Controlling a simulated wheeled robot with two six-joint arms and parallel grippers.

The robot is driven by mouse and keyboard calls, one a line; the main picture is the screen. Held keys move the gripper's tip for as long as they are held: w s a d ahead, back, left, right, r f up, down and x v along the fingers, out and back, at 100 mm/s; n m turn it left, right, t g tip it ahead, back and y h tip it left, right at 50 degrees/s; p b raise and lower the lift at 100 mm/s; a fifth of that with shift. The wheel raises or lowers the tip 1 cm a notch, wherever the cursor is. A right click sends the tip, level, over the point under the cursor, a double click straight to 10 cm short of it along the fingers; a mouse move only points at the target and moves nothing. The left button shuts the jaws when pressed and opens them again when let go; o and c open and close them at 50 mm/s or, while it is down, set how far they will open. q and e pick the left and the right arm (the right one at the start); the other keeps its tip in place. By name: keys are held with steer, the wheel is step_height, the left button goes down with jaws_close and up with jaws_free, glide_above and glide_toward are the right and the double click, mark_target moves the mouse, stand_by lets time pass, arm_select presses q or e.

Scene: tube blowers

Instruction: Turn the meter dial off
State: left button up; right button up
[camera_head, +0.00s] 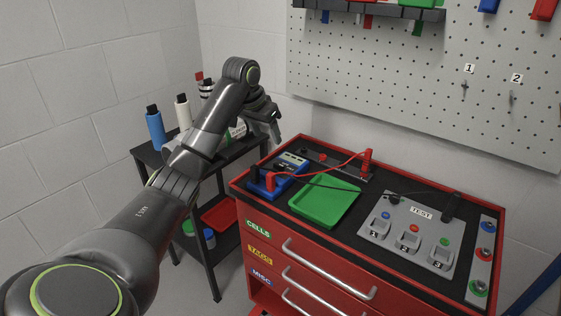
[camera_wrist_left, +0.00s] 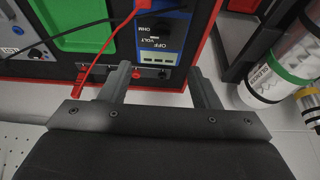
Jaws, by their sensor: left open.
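The blue meter (camera_head: 285,180) sits at the left end of the red cabinet's black top. In the left wrist view the meter (camera_wrist_left: 173,39) appears upside down, with OHM, VOLT and OFF labels and a pale display strip. Its dial (camera_wrist_left: 161,29) is a dark shape by the labels; I cannot tell where it points. My left gripper (camera_head: 273,122) is above and behind the meter's end of the cabinet. In the left wrist view its fingers (camera_wrist_left: 160,82) are apart with nothing between them, short of the meter. My right gripper is not in view.
A grey TEST panel (camera_head: 408,230) lies to the right. A dark shelf (camera_head: 150,155) with several bottles stands left of the cabinet. A pegboard (camera_head: 430,90) is on the wall behind.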

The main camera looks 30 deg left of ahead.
mark_target(279, 164)
arm_select(q)
steer(key=x, duration=1.3)
steer(key=shift+f, duration=0.25)
steer(key=shift+c, duration=0.2)
steer(key=shift+r+p, duration=0.1)
steer(key=shift+p, duration=0.3)
steer(key=c, duration=0.9)
